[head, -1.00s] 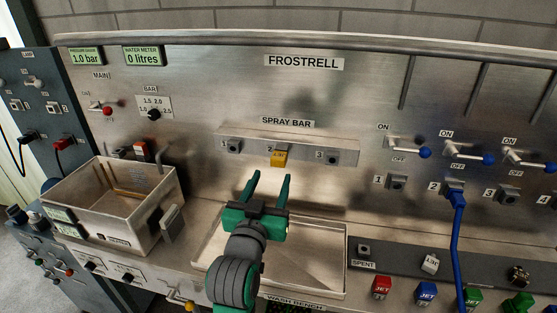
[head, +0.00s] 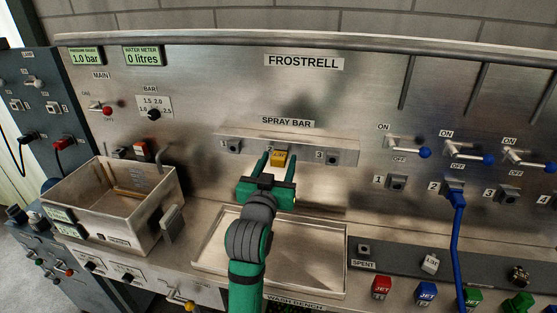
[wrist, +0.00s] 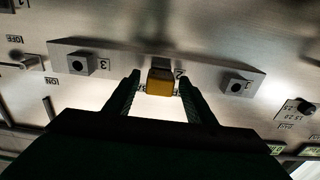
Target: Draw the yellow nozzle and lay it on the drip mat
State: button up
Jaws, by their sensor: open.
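The yellow nozzle (head: 278,158) sits in the middle socket, number 2, of the spray bar (head: 309,150). In the wrist view the nozzle (wrist: 160,82) is a short yellow block with a darker top. My gripper (head: 279,162) is open in front of the bar, with one finger on each side of the nozzle. The wrist view shows the fingertips (wrist: 159,84) flanking it, with small gaps. No mat is clearly marked; a shallow, empty metal tray (head: 338,291) lies below the bar, and I cannot tell whether it holds the drip mat.
Sockets 1 (head: 235,146) and 3 (head: 333,158) show dark holes. A deep metal basin (head: 113,219) stands at left. A dark strip (head: 395,262) at right carries a SPENT socket and a pale JAR-like block. A blue hose (head: 457,240) hangs at right, near coloured jet blocks.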

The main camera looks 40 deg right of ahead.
aim_at(277, 164)
dwell(0.8)
grip_shut()
jog(key=shift+v, duration=3)
